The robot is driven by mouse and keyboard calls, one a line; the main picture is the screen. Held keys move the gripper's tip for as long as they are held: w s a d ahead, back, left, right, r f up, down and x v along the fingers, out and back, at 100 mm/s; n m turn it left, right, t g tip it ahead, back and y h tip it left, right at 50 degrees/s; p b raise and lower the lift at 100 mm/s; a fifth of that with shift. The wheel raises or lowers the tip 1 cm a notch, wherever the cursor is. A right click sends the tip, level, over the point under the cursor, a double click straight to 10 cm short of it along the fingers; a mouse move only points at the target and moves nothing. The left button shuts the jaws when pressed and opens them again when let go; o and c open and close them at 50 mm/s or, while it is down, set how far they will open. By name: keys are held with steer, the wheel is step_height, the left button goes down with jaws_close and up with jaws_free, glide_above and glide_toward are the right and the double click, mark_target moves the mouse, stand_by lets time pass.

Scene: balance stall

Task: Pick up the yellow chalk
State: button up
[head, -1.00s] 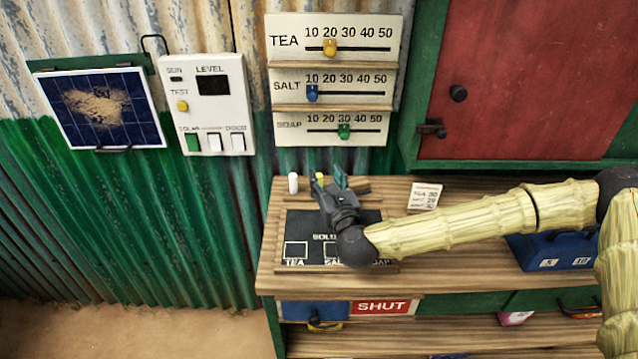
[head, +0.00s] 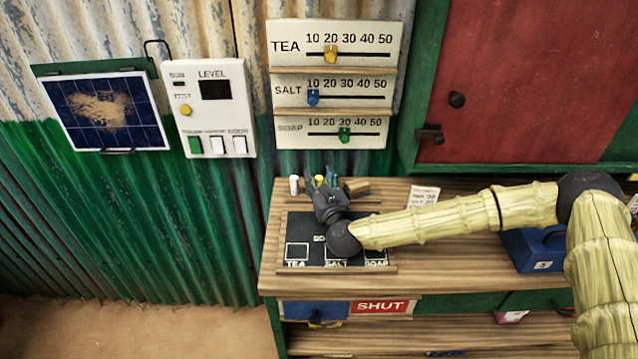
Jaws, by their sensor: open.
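The yellow chalk (head: 319,180) is a small upright-looking piece at the back of the wooden counter, behind the blackboard, mostly hidden by my gripper. My gripper (head: 320,184) is open and points away from me over the board's back edge. Its fingers are at the yellow chalk, apparently one to each side. I cannot tell whether they touch it.
A white chalk (head: 294,184) stands just left of my gripper, and a brown block (head: 356,187) lies close on its right. The blackboard (head: 300,226) lies below my wrist. A price note (head: 423,195) and a blue box (head: 530,250) are farther right.

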mark_target(319, 177)
steer(key=shift+w, duration=0.25)
steer(key=shift+c, duration=0.3)
jaws_close()
steer(key=shift+r+b, duration=0.35)
steer(key=shift+r, duration=0.25)
step_height(319, 177, up, 2)
steer(key=shift+r+b, duration=0.2)
steer(key=shift+b, duration=0.35)
steer(key=s+a+r+b, duration=0.1)
steer(key=s+a+b, duration=0.2)
steer(key=s, duration=1.2)
steer(key=shift+s+r, duration=0.25)
steer(key=shift+s, duration=0.15)
